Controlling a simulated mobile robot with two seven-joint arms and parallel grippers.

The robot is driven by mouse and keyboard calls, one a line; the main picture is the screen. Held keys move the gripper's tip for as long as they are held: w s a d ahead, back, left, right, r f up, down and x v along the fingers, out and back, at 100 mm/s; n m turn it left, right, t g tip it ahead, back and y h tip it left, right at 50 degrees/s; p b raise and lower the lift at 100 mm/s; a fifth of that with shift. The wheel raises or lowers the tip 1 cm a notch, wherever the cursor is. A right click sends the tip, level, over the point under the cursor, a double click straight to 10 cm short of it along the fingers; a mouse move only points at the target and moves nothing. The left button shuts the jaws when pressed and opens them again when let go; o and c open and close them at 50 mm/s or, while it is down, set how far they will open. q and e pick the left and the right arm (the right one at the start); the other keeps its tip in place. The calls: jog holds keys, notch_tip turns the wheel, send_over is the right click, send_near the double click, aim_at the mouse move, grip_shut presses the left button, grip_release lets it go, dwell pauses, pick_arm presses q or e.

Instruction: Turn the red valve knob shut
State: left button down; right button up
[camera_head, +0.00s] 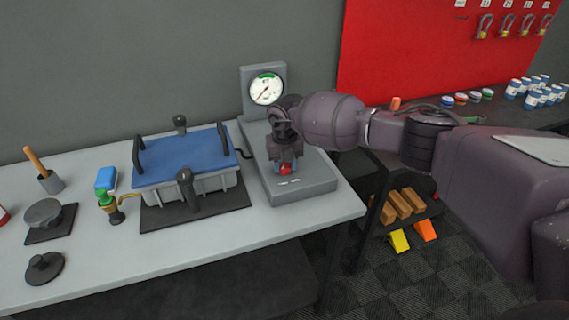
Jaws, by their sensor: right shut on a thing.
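The red valve knob (285,169) sits on the grey gauge unit (315,183) at the right end of the bench, and only a small part of it shows. My right gripper (286,166) reaches down over the knob from above and is shut on it; the fingers hide most of it. A round dial gauge (266,89) with a green band stands upright at the back of the unit. Its needle is too small to read exactly. My left gripper is out of view.
A blue-topped grey box (185,160) with black handles stands on a dark mat left of the unit. A small green-and-brass fitting (110,206) and a dark scale-like item (46,217) are further left. The bench front (185,245) is clear. A red board (430,55) hangs at the back right.

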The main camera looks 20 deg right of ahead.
aim_at(284, 165)
jog(key=o, duration=0.9)
notch_tip(284, 165, up, 11)
jog(key=shift+f, duration=0.1)
dwell(0.4)
